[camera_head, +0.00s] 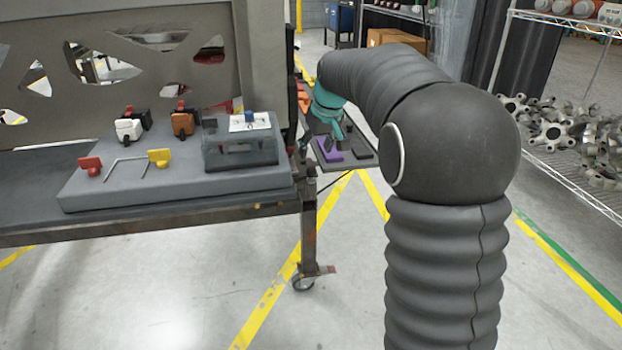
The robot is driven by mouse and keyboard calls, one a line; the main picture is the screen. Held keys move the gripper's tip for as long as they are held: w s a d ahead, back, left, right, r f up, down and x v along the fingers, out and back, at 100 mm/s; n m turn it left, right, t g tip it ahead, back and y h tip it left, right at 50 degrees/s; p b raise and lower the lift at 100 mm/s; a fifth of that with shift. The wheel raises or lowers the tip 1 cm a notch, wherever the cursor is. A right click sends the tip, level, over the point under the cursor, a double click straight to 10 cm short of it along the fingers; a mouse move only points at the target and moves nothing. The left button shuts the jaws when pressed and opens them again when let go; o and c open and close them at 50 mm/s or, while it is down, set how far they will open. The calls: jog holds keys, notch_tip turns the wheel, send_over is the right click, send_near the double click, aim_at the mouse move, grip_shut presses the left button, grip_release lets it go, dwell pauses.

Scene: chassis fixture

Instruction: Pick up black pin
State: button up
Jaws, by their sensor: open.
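My gripper (338,134), with teal parts, is small and far off at the end of my black ribbed arm. It is open, over a dark tray (345,165) at the right end of the workbench. A purple piece (332,155) lies on this tray just below the gripper. A dark piece (361,154) lies right of the purple one; I cannot tell whether it is the black pin. My arm and gripper hide part of the tray.
A grey fixture block (130,190) on the bench (30,222) carries red, yellow, white and orange clamps and a clear-sided box (240,152). An upright panel (140,60) stands behind it. A wire shelf (575,170) with metal parts is at right. The floor in front is clear.

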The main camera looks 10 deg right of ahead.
aim_at(311, 167)
jog(key=shift+b+x, duration=0.4)
jog(key=shift+x, duration=3.8)
jog(key=shift+s, duration=0.15)
grip_shut()
